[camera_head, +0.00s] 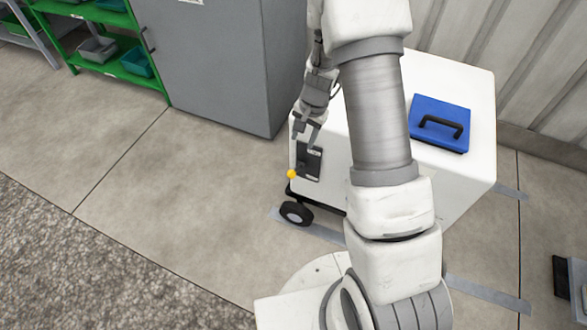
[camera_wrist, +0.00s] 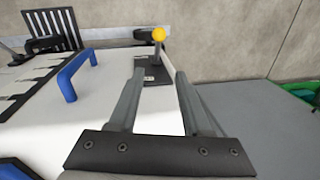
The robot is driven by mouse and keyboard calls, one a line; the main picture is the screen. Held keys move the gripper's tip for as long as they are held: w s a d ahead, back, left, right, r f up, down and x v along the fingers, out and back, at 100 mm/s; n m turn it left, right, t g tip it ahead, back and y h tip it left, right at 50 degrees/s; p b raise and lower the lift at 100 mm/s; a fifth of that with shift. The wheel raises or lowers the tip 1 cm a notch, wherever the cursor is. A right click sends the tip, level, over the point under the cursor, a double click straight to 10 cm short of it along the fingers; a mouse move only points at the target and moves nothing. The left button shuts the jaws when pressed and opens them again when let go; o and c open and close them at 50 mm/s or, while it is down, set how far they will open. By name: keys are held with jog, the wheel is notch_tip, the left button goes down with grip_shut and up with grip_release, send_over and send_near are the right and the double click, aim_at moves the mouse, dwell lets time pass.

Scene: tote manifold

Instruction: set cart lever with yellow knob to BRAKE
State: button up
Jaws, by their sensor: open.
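The white cart (camera_head: 465,90) stands beside my arm. A dark lever plate (camera_head: 309,162) is on its near left face, and the yellow knob (camera_head: 292,174) sticks out at the plate's left edge. In the wrist view, the yellow knob (camera_wrist: 159,34) tops a dark lever over the plate (camera_wrist: 152,73). My gripper (camera_head: 306,136) is just above the plate in the head view, open and empty. In the wrist view my gripper's fingers (camera_wrist: 159,70) lie either side of the plate, with the knob beyond their tips. I cannot read any BRAKE marking.
A blue case with a black handle (camera_head: 441,125) lies on the cart top. A grey cabinet (camera_head: 215,60) stands behind, left of the cart. A green shelf (camera_head: 110,60) holds bins at the far left. A black wheel (camera_head: 296,213) is below the lever. The floor at left is clear.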

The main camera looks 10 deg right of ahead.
aim_at(295, 169)
jog(key=f+b, duration=0.2)
jog(key=f, duration=0.4)
jog(key=w+a+f+b, duration=0.1)
jog(key=f+b, duration=0.1)
jog(key=f, duration=0.4)
jog(key=w+a+f+b, duration=0.1)
jog(key=f+b, duration=0.1)
jog(key=f, duration=0.4)
jog(key=shift+f, duration=0.3)
grip_shut()
dwell(0.6)
